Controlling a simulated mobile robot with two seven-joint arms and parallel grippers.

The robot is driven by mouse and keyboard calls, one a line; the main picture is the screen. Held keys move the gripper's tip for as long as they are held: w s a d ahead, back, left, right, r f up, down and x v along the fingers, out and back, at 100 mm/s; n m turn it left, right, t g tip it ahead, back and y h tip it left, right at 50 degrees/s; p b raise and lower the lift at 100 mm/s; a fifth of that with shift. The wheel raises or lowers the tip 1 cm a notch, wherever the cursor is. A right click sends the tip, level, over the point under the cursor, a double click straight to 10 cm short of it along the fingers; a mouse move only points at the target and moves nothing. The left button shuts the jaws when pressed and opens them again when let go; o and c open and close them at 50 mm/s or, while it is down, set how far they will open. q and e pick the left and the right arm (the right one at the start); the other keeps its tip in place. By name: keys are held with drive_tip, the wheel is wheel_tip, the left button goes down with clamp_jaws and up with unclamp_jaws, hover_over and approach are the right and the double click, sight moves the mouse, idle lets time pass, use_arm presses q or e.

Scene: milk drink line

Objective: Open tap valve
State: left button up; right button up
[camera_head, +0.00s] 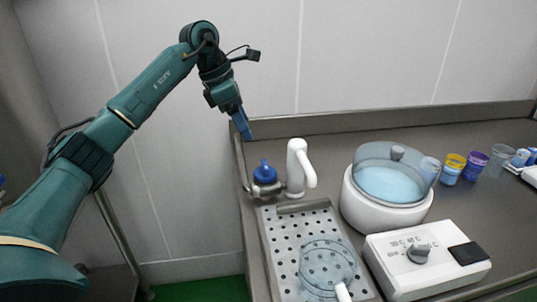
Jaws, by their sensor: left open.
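The tap has a white curved spout (297,167) behind the perforated drain tray. Its valve has a blue handle (265,173) on a metal body, just left of the spout. My left gripper (243,127) is open and empty, with its blue fingers pointing down. It is above and to the left of the blue handle in the picture, apart from it. My right gripper is not in view.
A clear jug (327,258) stands on the drain tray (278,244). A white round vat (384,214) with a clear lid and a white control box (400,276) with a knob are to the right. Several cups (476,164) stand at the far right.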

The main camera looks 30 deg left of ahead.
sight(264, 164)
use_arm(q)
drive_tip(key=x, duration=1.2)
drive_tip(key=shift+s+f+p, duration=0.1)
drive_tip(key=shift+p, duration=0.2)
drive_tip(key=shift+c, duration=0.3)
drive_tip(key=c, duration=0.9)
